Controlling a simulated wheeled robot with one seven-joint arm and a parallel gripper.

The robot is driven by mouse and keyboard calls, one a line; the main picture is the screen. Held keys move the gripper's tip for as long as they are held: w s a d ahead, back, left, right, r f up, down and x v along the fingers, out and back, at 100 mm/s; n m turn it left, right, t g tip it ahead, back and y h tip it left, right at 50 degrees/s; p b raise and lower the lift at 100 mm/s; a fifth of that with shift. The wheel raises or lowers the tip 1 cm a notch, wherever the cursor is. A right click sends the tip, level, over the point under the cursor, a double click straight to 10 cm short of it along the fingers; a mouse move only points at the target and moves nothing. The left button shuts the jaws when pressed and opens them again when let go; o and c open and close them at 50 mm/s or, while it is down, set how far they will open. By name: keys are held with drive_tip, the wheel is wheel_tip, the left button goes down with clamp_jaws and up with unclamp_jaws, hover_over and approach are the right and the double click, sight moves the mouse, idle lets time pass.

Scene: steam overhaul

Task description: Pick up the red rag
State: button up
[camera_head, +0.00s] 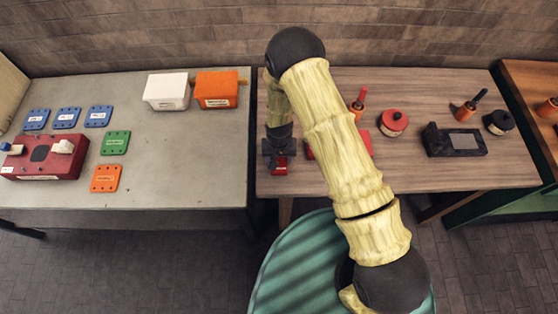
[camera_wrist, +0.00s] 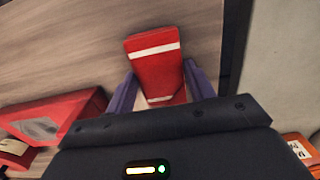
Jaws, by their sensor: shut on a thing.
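The red rag (camera_wrist: 153,50) shows in the wrist view as a flat, folded red piece with white stripes. It lies between the two purple fingers of my gripper (camera_wrist: 159,70), which are shut on its sides. In the head view, the rag (camera_head: 280,169) is at the left front part of the wooden table, under my gripper (camera_head: 279,155). Whether it touches the tabletop or is just above it, I cannot tell.
A red object (camera_wrist: 60,118) with a grey panel is beside the rag, largely hidden by my arm in the head view. The grey table (camera_head: 200,150) stands left, across a narrow gap.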

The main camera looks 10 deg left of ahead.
sight(279, 160)
drive_tip(key=shift+a, duration=0.1)
drive_tip(key=shift+s+r, duration=0.1)
drive_tip(key=shift+r, duration=0.4)
wheel_tip(279, 160, up, 9)
drive_tip(key=b, duration=0.3)
drive_tip(key=shift+o, duration=1)
